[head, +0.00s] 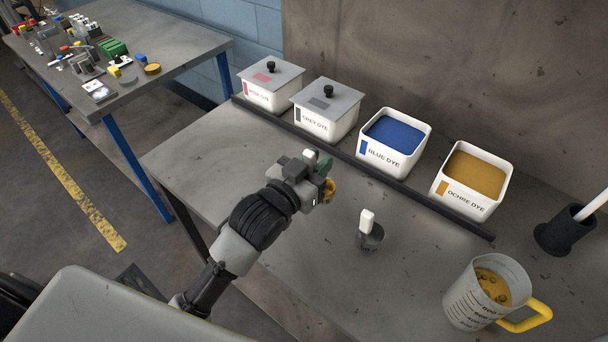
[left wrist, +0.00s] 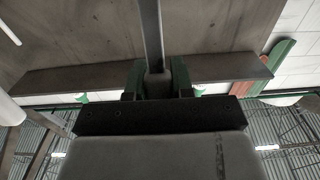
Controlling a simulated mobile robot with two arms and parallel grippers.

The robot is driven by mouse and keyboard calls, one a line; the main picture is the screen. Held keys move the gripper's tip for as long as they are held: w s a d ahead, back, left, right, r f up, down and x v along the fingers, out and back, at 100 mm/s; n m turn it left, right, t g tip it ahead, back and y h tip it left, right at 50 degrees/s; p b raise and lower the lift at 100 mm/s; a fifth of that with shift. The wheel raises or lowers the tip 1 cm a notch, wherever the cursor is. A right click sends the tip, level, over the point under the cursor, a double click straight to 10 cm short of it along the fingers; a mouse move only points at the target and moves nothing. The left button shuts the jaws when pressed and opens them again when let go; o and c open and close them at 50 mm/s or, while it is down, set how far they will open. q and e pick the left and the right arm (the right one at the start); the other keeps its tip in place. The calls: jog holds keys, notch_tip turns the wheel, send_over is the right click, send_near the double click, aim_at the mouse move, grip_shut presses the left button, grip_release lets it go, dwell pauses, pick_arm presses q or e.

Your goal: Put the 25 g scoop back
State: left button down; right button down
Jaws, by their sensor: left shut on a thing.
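My left gripper (head: 322,171) is above the bench, in front of the grey and blue dye tubs. In the left wrist view its green-lined fingers (left wrist: 156,82) are shut on a narrow grey handle (left wrist: 151,35), which runs up out of the picture. In the head view a white end shows above the fingers and a small ochre-yellow part (head: 330,189) below them; I take this to be the held scoop, but its label and bowl are not readable. A small dark cup (head: 370,238) with an upright white handle (head: 366,221) stands on the bench to the right.
Lidded rose (head: 265,97) and grey (head: 322,124) dye tubs and open blue (head: 390,160) and ochre (head: 463,204) tubs stand behind a dark rail (head: 350,160). A yellow-handled jug (head: 470,309) and dark holder (head: 556,237) are at right. The bench's left part is clear.

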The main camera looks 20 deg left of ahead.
pick_arm(q)
notch_tip(320, 180, down, 6)
jog(key=a, duration=0.2)
jog(key=shift+w+a+p, duration=0.25)
jog(key=shift+a+p, duration=0.15)
jog(key=shift+p, duration=0.05)
pick_arm(e)
jog(key=shift+s+r, duration=0.5)
jog(key=shift+s, duration=0.1)
jog(key=shift+f, duration=0.1)
pick_arm(q)
jog(key=c, duration=1)
grip_release()
jog(key=shift+r, duration=0.1)
jog(key=shift+b+v, duration=1.3)
jog(key=shift+v, duration=4.7)
pick_arm(e)
jog(key=shift+w+a+f, duration=0.1)
jog(key=shift+w+f, duration=0.05)
jog(key=shift+f, duration=1.05)
